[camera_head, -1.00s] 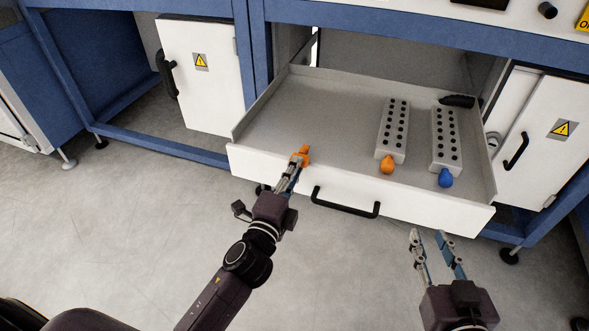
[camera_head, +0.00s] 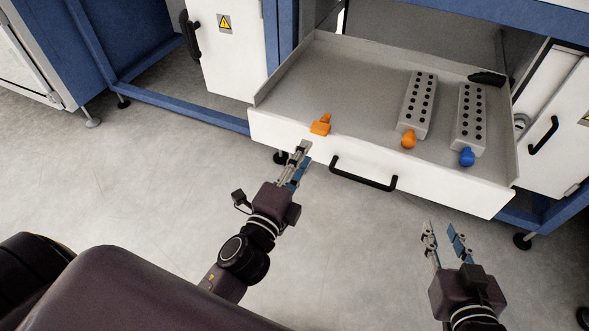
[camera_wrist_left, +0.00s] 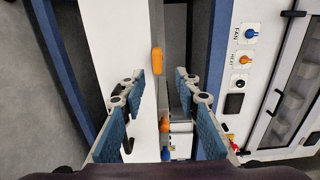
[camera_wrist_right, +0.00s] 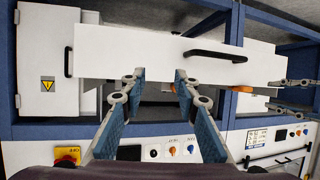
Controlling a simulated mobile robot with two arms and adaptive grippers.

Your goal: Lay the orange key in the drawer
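The orange key (camera_head: 321,124) is at the front left of the open drawer (camera_head: 300,75), right by the top edge of its front wall. Whether it lies flat on the floor is hard to tell. It also shows ahead of my left fingers in the left wrist view (camera_wrist_left: 158,60). My left gripper (camera_head: 304,149) is open and empty, outside the drawer in front of its face, apart from the key. My right gripper (camera_head: 443,227) is open and empty, in front of the drawer's right part, low over the floor.
The drawer holds two grey perforated blocks, one with an orange end (camera_head: 408,138), one with a blue end (camera_head: 467,156), and a black object (camera_head: 487,79) at the back right. A black handle (camera_head: 363,175) juts from the drawer face. The drawer's left half is mostly clear.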

